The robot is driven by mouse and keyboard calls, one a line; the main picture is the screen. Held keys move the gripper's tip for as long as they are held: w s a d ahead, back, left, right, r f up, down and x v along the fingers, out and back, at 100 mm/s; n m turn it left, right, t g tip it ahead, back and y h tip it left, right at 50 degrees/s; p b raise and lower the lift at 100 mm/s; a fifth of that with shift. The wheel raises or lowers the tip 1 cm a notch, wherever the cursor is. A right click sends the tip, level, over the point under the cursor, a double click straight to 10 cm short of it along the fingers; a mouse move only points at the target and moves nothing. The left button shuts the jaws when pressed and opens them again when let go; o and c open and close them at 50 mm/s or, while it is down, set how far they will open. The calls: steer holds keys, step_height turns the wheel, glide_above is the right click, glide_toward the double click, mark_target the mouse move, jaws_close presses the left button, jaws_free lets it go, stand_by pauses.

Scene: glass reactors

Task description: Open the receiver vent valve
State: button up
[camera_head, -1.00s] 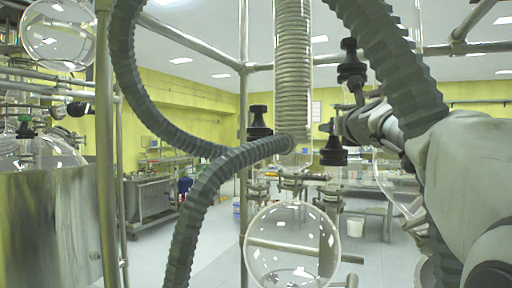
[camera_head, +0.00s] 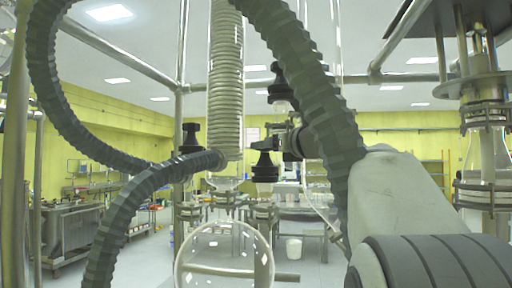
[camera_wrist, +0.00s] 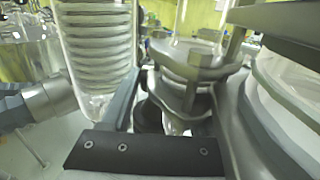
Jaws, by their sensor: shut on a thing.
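My gripper (camera_wrist: 178,112) shows in the wrist view, its fingers on either side of a dark knob-like part (camera_wrist: 150,116) under a metal clamp flange (camera_wrist: 190,68). It is shut on this part, which is mostly hidden. I cannot tell for certain that it is the receiver vent valve. In the head view, black-capped valves show at the left of the glass coil (camera_head: 190,138), at its lower right (camera_head: 265,166) and higher up (camera_head: 282,84). A round glass receiver flask (camera_head: 225,262) hangs below the coil.
Thick grey ribbed hoses (camera_head: 128,215) loop across the front. The glass coil condenser (camera_head: 226,85) hangs in the middle, and also shows in the wrist view (camera_wrist: 98,45). Metal frame posts (camera_head: 16,150) and a glass vessel assembly (camera_head: 487,150) flank the space.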

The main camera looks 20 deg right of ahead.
steer(key=shift+f, duration=0.1)
steer(key=o, duration=1.4)
steer(key=shift+m+h, duration=0.3)
steer(key=shift+h, duration=0.2)
steer(key=shift+r+m+h+p, duration=0.2)
steer(key=shift+m+h+p, duration=0.25)
steer(key=shift+h, duration=0.35)
steer(key=h+p, duration=0.1)
steer(key=m+h+p, duration=0.1)
steer(key=shift+a+r+m+p, duration=0.15)
steer(key=shift+r+m+p, duration=0.1)
steer(key=shift+p, duration=0.1)
steer(key=m+h+p, duration=0.1)
steer(key=p, duration=0.2)
steer(key=shift+w+a+h, duration=0.1)
steer(key=shift+w+h, duration=0.05)
steer(key=shift+h, duration=0.15)
steer(key=m+h+p, duration=0.1)
steer(key=h+p, duration=0.1)
steer(key=p, duration=0.3)
steer(key=shift+a+g, duration=0.15)
steer(key=shift+g, duration=0.25)
steer(key=m+h+p, duration=0.1)
steer(key=p, duration=0.3)
steer(key=shift+a+g+h, duration=0.1)
steer(key=shift+g+h, duration=0.2)
